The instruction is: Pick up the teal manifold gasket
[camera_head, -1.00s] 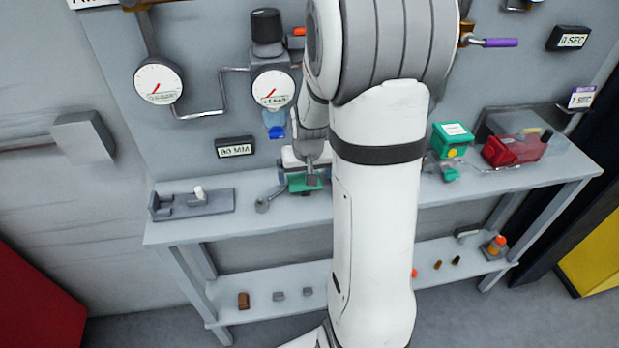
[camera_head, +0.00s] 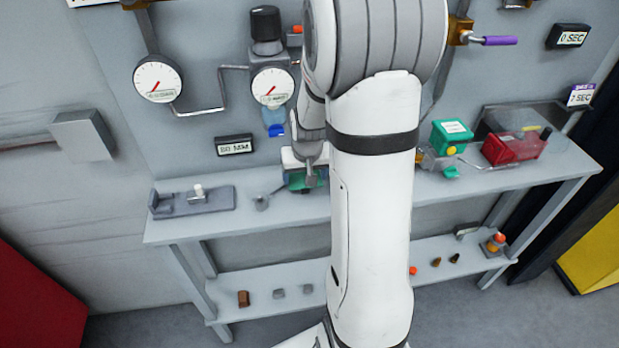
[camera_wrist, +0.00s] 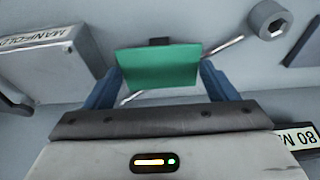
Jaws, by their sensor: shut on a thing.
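The teal manifold gasket (camera_wrist: 158,68) is a flat teal piece in the middle of the wrist view. My gripper (camera_wrist: 160,82) has its blue fingers at the gasket's two sides and is shut on it. In the head view, the teal gasket (camera_head: 297,181) shows just below my gripper (camera_head: 305,170), over the bench top. My arm hides part of that area. I cannot tell whether the gasket still touches the bench.
A grey tool with a hex socket (camera_wrist: 270,20) and thin rod is close by. A grey block marked MANIFOLD (camera_wrist: 45,55) is at the left of the wrist view. On the bench (camera_head: 365,205) are a grey fixture (camera_head: 205,205), a green box (camera_head: 452,137) and a red box (camera_head: 515,147).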

